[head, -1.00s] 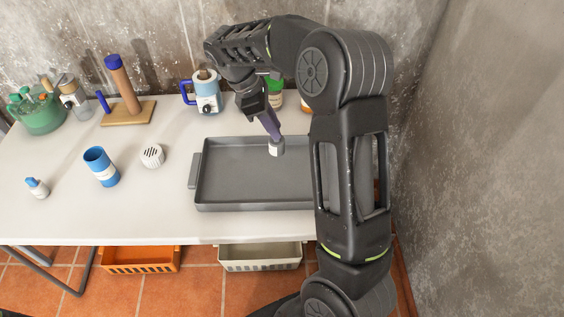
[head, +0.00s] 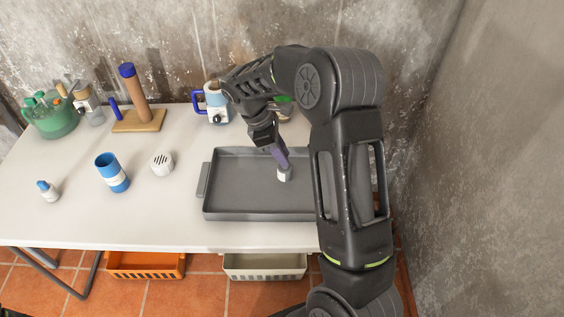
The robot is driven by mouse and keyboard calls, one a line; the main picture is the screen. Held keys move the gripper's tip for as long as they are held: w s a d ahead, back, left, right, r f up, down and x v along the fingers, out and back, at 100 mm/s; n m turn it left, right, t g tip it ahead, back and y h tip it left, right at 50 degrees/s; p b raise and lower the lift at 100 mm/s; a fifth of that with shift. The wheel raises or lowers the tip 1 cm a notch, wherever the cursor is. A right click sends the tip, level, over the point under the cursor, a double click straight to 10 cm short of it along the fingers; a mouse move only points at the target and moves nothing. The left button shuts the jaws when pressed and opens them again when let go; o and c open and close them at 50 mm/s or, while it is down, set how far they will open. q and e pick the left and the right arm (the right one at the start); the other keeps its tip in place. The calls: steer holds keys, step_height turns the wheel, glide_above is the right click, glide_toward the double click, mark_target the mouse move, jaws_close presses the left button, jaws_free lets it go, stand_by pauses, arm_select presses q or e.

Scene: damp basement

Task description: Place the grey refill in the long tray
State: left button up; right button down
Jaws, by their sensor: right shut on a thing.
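The long tray (head: 250,214) is dark grey and shallow, with a handle at its left end. It lies on the white table, its right part hidden behind my right arm. My right gripper (head: 270,140) points down over the tray, shut on a slim purple-grey piece with a pale lower end, which looks like the grey refill (head: 284,174). The refill is slightly tilted, with its pale end low over the tray's floor. I cannot tell whether it touches the floor. My left gripper is not in view.
On the table (head: 150,215) stand a blue cup (head: 111,172), a white slotted piece (head: 161,163), a small blue-capped bottle (head: 47,191), a wooden stand (head: 138,120), a blue-handled mug (head: 214,108) and a green container (head: 50,118). Orange (head: 146,266) and pale (head: 265,267) bins sit below.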

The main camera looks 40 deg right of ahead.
mark_target(285, 169)
step_height(285, 169, down, 3)
steer(key=shift+f+p, duration=0.2)
steer(key=shift+p, duration=0.2)
steer(key=shift+f, duration=0.15)
steer(key=shift+f, duration=0.25)
steer(key=c, duration=1.2)
jaws_free()
steer(key=shift+r, duration=0.1)
